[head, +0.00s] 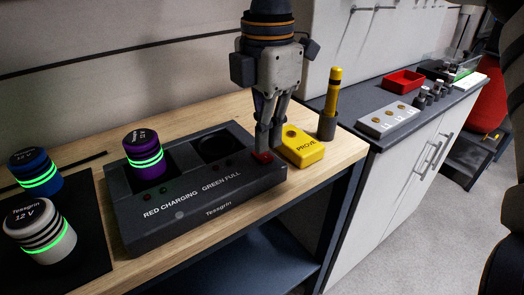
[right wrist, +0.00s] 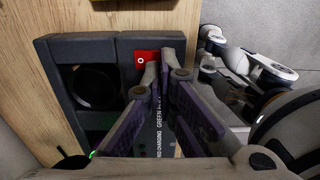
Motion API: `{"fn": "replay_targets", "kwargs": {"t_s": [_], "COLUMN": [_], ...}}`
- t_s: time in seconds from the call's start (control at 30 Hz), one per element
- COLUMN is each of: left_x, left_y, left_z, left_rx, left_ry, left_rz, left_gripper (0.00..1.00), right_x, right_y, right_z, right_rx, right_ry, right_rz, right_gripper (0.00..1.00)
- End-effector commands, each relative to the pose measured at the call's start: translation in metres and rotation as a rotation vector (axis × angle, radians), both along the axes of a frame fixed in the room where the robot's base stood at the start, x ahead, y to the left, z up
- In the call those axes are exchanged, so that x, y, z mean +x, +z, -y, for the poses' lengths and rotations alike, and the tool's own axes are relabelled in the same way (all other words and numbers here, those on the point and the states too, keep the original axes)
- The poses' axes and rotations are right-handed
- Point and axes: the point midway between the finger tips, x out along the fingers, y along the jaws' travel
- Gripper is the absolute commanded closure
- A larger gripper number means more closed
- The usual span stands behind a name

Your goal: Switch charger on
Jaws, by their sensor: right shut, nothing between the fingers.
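The charger (head: 185,217) is a dark box on the wooden bench, with the printed words "RED CHARGING" and "GREEN FULL". A purple battery (head: 145,160) with lit green rings stands in its left bay; the right bay (head: 213,147) looks empty. A red switch (head: 262,157) sits at the charger's right end. The switch (right wrist: 144,57) shows a white circle mark in the right wrist view. My right gripper (head: 267,149) is shut and empty, fingers pointing down at the switch. Its fingertips (right wrist: 161,72) are very near the switch; I cannot tell whether they touch. My left gripper is not in view.
A yellow "PROVE" block (head: 301,148) stands close right of the gripper, with a yellow-and-black tool (head: 332,100) in a holder behind it. Blue (head: 35,172) and white (head: 40,232) batteries stand at left. A grey side counter (head: 372,97) carries a red tray (head: 404,81).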

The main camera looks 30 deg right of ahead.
Motion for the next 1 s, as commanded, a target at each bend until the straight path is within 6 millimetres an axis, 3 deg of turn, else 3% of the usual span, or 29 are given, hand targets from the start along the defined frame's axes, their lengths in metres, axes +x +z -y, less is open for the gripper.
{"fn": "replay_targets", "kwargs": {"t_s": [1.0], "left_x": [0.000], "left_y": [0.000], "left_z": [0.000], "left_rx": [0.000], "left_ry": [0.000], "left_rz": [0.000], "left_gripper": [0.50], "right_x": [0.000], "right_y": [-0.014], "right_z": [0.000], "right_rx": [0.000], "right_ry": [0.000], "right_rz": [0.000], "right_gripper": [1.00]}}
